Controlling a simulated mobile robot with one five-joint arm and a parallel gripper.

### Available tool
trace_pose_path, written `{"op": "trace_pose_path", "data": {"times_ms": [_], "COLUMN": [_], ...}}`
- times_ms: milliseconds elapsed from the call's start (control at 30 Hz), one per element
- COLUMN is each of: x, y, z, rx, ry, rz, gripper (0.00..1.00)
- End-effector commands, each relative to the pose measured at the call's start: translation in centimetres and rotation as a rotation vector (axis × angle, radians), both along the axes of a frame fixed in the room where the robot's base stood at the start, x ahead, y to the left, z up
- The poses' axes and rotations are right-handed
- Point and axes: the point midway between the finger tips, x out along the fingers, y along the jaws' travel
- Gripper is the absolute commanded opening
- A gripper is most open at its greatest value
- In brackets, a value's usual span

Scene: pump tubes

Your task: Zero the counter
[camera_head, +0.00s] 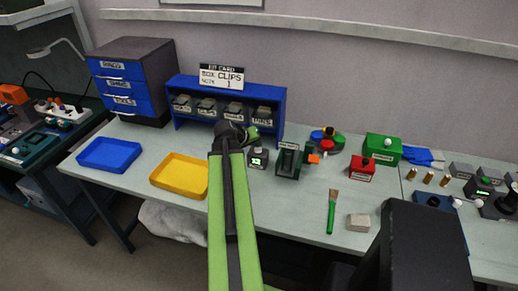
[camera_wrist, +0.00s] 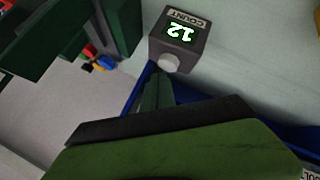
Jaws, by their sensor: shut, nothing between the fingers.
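The counter (camera_head: 258,158) is a small dark grey box on the table, just right of my arm in the head view. In the wrist view the counter (camera_wrist: 182,38) shows a COUNT label and a lit green display that reads 12, seen upside down. A round whitish knob (camera_wrist: 168,63) sticks out from its side. My gripper (camera_wrist: 153,72) is shut and empty, its green fingertips close beside the knob. I cannot tell whether they touch it. In the head view my gripper (camera_head: 252,134) is small and partly hidden by my arm.
A dark green device (camera_head: 289,162) stands right of the counter. A blue shelf (camera_head: 180,88) with labelled bins stands behind it. Yellow (camera_head: 180,172) and blue (camera_head: 108,153) trays lie at left. A red box (camera_head: 361,169) and a brush (camera_head: 331,217) lie at right.

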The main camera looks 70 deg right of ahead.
Motion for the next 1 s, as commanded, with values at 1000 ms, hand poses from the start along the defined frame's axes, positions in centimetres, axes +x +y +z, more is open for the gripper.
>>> {"op": "trace_pose_path", "data": {"times_ms": [1000], "x": [-0.06], "y": [-0.02], "z": [-0.97], "rx": [0.000], "ry": [-0.001], "rz": [-0.001], "gripper": [0.00]}}
